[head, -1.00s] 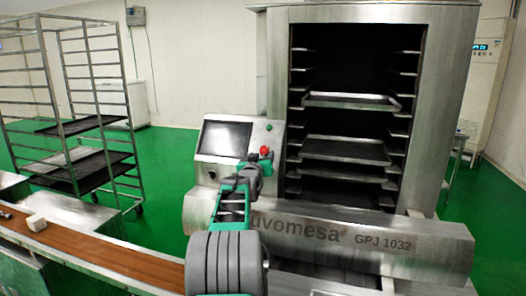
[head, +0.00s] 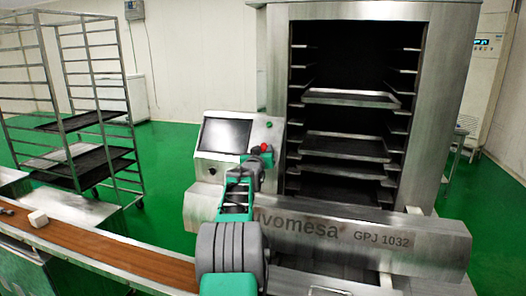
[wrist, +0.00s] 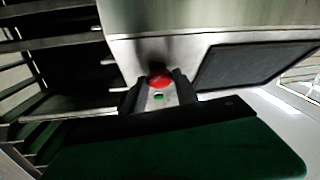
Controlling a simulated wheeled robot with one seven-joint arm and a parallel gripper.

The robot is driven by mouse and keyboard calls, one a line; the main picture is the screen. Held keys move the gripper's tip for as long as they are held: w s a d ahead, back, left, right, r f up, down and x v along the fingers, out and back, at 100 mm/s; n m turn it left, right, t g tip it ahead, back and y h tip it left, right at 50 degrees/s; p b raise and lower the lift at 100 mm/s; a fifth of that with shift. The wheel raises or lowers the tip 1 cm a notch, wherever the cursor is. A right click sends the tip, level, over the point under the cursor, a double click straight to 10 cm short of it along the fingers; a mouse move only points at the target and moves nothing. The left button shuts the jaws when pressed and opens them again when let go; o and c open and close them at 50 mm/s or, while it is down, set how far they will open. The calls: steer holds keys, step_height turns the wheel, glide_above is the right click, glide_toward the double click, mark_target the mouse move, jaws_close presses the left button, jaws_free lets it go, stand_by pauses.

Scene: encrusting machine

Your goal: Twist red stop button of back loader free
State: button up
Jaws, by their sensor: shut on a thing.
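The red stop button (head: 264,148) sits on the slanted control panel of the back loader (head: 365,240), right of its dark screen. In the wrist view the red button (wrist: 160,79) shows between the two dark fingertips of my gripper (wrist: 157,88), which is shut on it. In the head view my gripper (head: 262,157) reaches up to the button from below and partly covers it. The contact on the button's sides is too dark to see clearly.
A green button (head: 269,125) is close to the red one. The screen (head: 225,135) is to the left. The loader's trays (head: 345,147) stand in the open cabinet at right. A conveyor (head: 100,255) runs at lower left, and a wheeled rack (head: 128,100) stands behind it.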

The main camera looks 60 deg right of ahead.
jaws_close()
steer(key=shift+w+f+m+g+b, duration=0.15)
steer(key=shift+m+g+b, duration=0.2)
steer(key=shift+b, duration=0.3)
steer(key=m+g, duration=0.2)
steer(key=m, duration=0.1)
steer(key=m+g, duration=0.2)
steer(key=m, duration=0.1)
steer(key=r+m+g, duration=0.1)
steer(key=m+g, duration=0.1)
steer(key=m, duration=0.1)
steer(key=shift+w+a, duration=0.2)
steer(key=shift+w, duration=0.1)
steer(key=shift+m+g+p, duration=0.25)
steer(key=shift+m+p, duration=0.05)
steer(key=shift+m, duration=0.25)
steer(key=shift+f, duration=0.15)
steer(key=shift+m, duration=0.3)
